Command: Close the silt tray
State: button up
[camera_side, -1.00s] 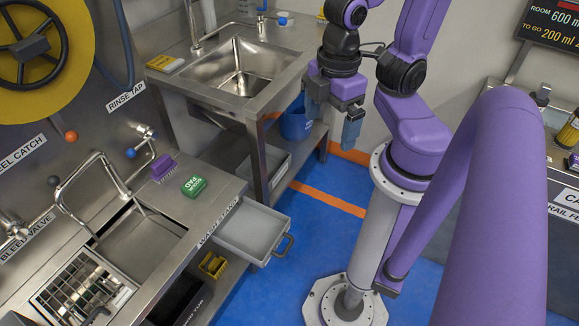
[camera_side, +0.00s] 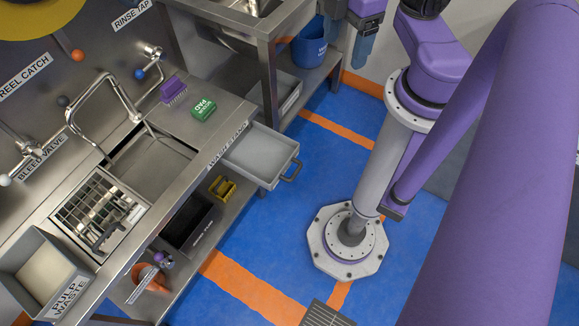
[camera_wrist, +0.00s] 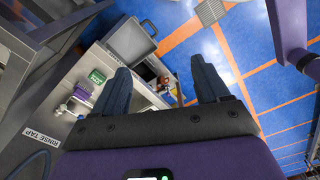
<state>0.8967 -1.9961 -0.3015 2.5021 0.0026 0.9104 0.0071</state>
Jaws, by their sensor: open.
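The silt tray is a shallow grey drawer (camera_side: 262,153) with a dark handle (camera_side: 292,172) on its front. It sticks out, open and empty, from under the wash stand's front edge; it also shows at the top left of the wrist view (camera_wrist: 130,42). My gripper (camera_side: 349,42) is at the top of the side view, with its blue fingers apart and nothing between them. It is clear of the tray, up and to the right of it in the picture. The wrist view shows both fingers (camera_wrist: 160,68) spread.
A yellow item (camera_side: 222,188) and black tub (camera_side: 188,222) sit below. A blue bucket (camera_side: 309,47) stands behind. Blue floor (camera_side: 300,205) in front of the tray is clear.

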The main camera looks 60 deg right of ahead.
jog(key=shift+a+f+m, duration=0.25)
jog(key=shift+f+m, duration=0.05)
jog(key=c, duration=0.5)
jog(key=m+t, duration=0.2)
jog(key=m, duration=2.7)
send_over(295, 173)
jog(key=s, duration=0.4)
notch_tip(295, 173, down, 27)
jog(key=shift+m, duration=0.3)
jog(key=w+f, duration=0.1)
jog(key=f, duration=0.4)
jog(key=w+f, duration=0.1)
jog(key=f, duration=0.5)
jog(key=w+f, duration=0.1)
jog(key=f, duration=0.5)
jog(key=shift+w, duration=0.3)
grip_shut()
